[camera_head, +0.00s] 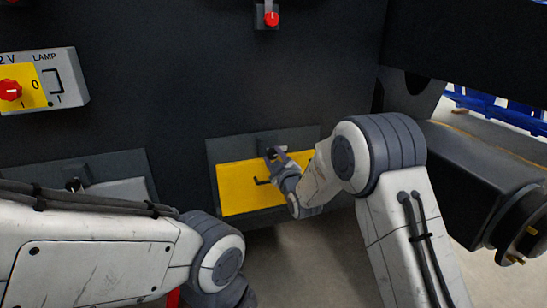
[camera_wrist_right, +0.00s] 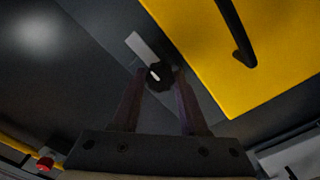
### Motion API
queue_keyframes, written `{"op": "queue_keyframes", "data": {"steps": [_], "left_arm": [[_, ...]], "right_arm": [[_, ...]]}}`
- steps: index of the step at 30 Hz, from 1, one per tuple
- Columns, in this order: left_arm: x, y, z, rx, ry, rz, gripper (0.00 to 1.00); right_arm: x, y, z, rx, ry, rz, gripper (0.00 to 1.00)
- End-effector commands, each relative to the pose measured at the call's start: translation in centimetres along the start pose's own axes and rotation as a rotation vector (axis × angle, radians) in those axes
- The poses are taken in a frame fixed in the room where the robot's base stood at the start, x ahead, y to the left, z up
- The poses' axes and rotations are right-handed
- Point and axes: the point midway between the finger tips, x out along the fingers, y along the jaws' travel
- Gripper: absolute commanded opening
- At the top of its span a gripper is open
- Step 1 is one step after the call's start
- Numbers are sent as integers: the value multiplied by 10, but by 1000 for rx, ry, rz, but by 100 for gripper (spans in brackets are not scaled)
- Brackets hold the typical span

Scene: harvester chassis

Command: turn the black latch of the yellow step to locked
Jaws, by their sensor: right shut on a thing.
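The yellow step (camera_head: 236,190) is a flat yellow panel in a dark frame, low on the chassis wall. A black handle shows on its face, and the panel also fills the upper right of the wrist view (camera_wrist_right: 215,45). The black latch (camera_wrist_right: 159,76) is a round dark knob with a small white mark, beside a pale grey strip. My right gripper (camera_wrist_right: 159,73) is shut on the latch, one finger on each side. In the head view my right gripper (camera_head: 274,155) is at the step's top edge and hides the latch. My left gripper is not in view.
A grey lamp switch box (camera_head: 62,82) with a red knob (camera_head: 10,90) is on the wall at left. Another red knob (camera_head: 271,18) is at the top. A grey panel (camera_head: 120,190) sits left of the step, partly behind my left arm. A dark cylinder (camera_head: 510,220) juts out at right.

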Motion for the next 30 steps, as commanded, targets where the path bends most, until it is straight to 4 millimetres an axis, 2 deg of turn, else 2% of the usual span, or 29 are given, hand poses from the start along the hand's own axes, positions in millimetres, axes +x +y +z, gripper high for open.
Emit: {"op": "queue_keyframes", "data": {"steps": [11,30], "left_arm": [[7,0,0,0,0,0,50],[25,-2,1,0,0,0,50]], "right_arm": [[0,-1,1,155,1,0,0],[0,0,1,749,0,-1,0]]}}
